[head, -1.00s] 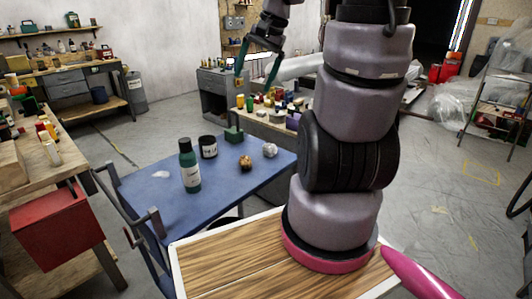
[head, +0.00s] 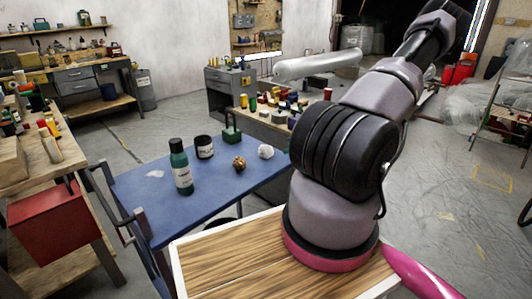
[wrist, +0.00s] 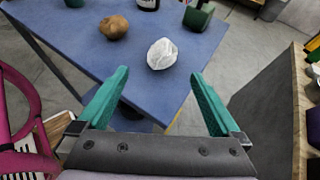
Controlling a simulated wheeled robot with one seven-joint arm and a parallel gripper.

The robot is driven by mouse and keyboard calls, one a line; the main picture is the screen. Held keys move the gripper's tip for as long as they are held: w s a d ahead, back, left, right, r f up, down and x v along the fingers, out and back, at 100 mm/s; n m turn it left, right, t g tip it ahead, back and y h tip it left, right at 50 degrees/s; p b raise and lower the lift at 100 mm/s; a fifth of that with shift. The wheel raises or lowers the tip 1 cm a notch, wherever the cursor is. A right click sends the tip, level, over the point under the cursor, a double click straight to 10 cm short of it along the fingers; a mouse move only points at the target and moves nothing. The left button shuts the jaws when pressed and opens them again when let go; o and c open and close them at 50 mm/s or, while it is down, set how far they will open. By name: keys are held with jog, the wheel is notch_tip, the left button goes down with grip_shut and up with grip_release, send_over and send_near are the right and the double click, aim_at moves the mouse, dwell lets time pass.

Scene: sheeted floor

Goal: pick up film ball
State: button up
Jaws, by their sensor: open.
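The film ball (head: 265,151) is a crumpled whitish ball near the right edge of the blue table. It also shows in the wrist view (wrist: 162,54), lying on the table near a corner. My gripper (wrist: 159,75) is open, with its two green fingers spread wide and nothing between them. In the wrist view the ball appears ahead of the gap between the fingertips, apart from both. My gripper is out of the head view; only my arm shows there, leaning to the upper right.
A brown ball (head: 239,162) lies left of the film ball. A green block (head: 231,132), a black jar (head: 204,147) and a green bottle (head: 181,167) share the blue table (head: 215,205). A cluttered bench (head: 262,121) stands behind.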

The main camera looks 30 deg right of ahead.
aim_at(268, 151)
jog(key=shift+d+f+m+t, duration=0.25)
jog(key=shift+f+m+t, duration=0.05)
jog(key=shift+f, duration=0.15)
jog(key=shift+w+f, duration=0.2)
jog(key=x, duration=0.5)
jog(key=shift+a, duration=0.1)
jog(key=x, duration=0.4)
jog(key=shift+a+r, duration=0.15)
jog(key=shift+a, duration=0.25)
jog(key=shift+w+a+f, duration=0.2)
jog(key=shift+w+a, duration=0.05)
jog(key=c, duration=1.4)
jog(key=shift+r, duration=0.1)
